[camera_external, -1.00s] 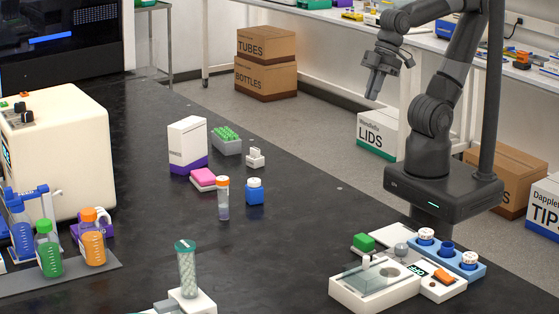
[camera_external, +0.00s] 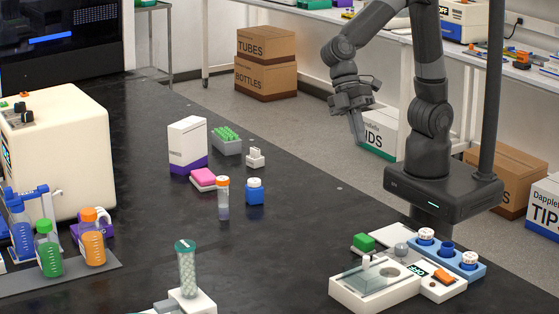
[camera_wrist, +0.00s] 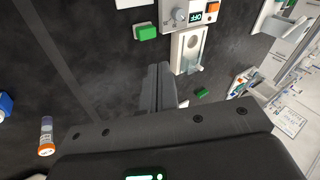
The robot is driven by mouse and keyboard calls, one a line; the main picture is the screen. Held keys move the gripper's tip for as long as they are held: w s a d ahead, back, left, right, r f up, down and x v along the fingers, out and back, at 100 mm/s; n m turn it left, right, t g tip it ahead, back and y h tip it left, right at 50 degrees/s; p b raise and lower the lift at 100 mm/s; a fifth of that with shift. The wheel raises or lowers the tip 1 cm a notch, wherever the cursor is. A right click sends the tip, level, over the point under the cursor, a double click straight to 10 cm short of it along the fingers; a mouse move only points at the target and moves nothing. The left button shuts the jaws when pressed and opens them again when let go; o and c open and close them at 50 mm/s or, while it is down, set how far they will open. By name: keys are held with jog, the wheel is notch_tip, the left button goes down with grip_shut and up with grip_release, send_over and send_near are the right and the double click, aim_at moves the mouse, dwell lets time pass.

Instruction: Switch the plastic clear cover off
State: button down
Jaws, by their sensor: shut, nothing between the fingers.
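A white device (camera_external: 357,296) with a clear plastic cover (camera_external: 366,276) sits on the black bench at the lower right. Its small display (camera_external: 418,273) reads OFF, and an orange button (camera_external: 442,275) is beside it. The device also shows in the wrist view (camera_wrist: 178,52), with its OFF display (camera_wrist: 196,17) near the top; the cover is hard to make out there. My gripper (camera_external: 359,140) is shut and empty, pointing down in the air behind the device and well apart from it. Its closed fingers (camera_wrist: 158,85) show in the wrist view.
An orange-capped tube (camera_external: 223,198) and a blue bottle (camera_external: 254,191) stand mid-bench.

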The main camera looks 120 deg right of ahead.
aim_at(351, 267)
jog(key=w+a+f+m+y, duration=0.1)
jog(key=w+a+f+y, duration=0.5)
jog(key=w, duration=0.6)
jog(key=w+a+f+m+y, duration=0.2)
jog(key=w+a+f+y, duration=0.3)
jog(key=w+a+f, duration=0.4)
jog(key=w+f, duration=0.1)
jog(key=w, duration=0.2)
jog(key=shift+a+f+y, duration=0.2)
jog(key=shift+f+y, duration=0.15)
jog(key=shift+y, duration=0.05)
jog(key=a, duration=0.9)
jog(key=shift+s+a, duration=0.25)
jog(key=shift+a, duration=0.05)
jog(key=shift+s+d, duration=0.2)
jog(key=shift+s, duration=0.5)
jog(key=shift+s+d, duration=0.15)
jog(key=shift+s, duration=0.5)
